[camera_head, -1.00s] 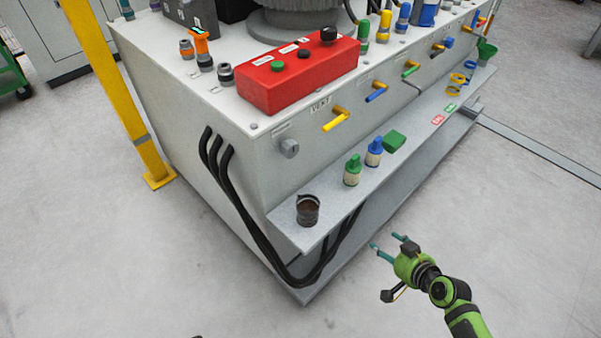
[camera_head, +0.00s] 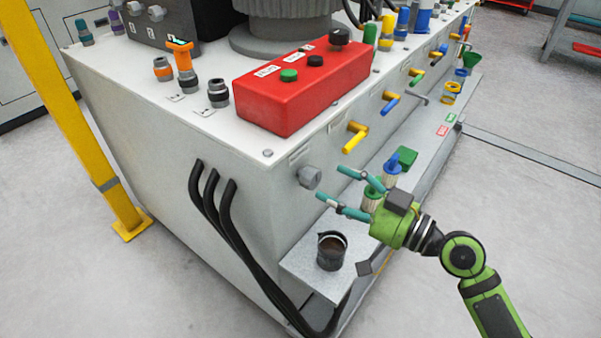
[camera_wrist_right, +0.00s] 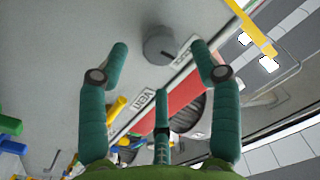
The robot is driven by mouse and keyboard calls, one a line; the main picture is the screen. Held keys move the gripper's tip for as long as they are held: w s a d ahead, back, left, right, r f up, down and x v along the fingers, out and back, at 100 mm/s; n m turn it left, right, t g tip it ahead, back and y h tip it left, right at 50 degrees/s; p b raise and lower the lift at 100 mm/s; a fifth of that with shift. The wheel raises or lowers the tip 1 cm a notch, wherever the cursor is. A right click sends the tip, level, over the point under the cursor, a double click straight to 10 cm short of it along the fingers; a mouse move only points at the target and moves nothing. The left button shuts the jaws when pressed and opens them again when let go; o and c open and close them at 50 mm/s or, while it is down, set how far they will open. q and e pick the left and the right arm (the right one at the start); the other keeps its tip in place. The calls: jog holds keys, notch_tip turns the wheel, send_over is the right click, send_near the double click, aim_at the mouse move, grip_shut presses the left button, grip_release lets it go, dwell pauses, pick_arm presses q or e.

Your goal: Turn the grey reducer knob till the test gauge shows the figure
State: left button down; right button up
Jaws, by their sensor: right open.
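The grey reducer knob (camera_head: 309,177) is a short round knob on the side face of the grey cabinet, near its front corner. It also shows in the right wrist view (camera_wrist_right: 160,45), framed between the fingertips, with a dark slot on its face. My right gripper (camera_head: 334,184) is open, its teal fingers pointing at the knob from the right. A gap shows between the fingertips and the knob in the head view. My left gripper is out of view. I cannot make out a test gauge or its figure in either view.
A red control box (camera_head: 300,88) sits on the cabinet top. A yellow-handled valve (camera_head: 355,137) is right of the knob. The shelf (camera_head: 305,268) below holds a dark cup (camera_head: 331,250) and green and blue capped bottles. Black hoses (camera_head: 225,215) run left of the knob.

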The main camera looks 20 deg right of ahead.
aim_at(316, 181)
jog(key=x, duration=0.5)
jog(key=shift+w+a+p, duration=0.2)
jog(key=shift+a+p, duration=0.05)
jog(key=shift+p, duration=0.15)
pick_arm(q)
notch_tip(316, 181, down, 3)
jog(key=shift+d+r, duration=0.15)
pick_arm(e)
jog(key=c, duration=1.2)
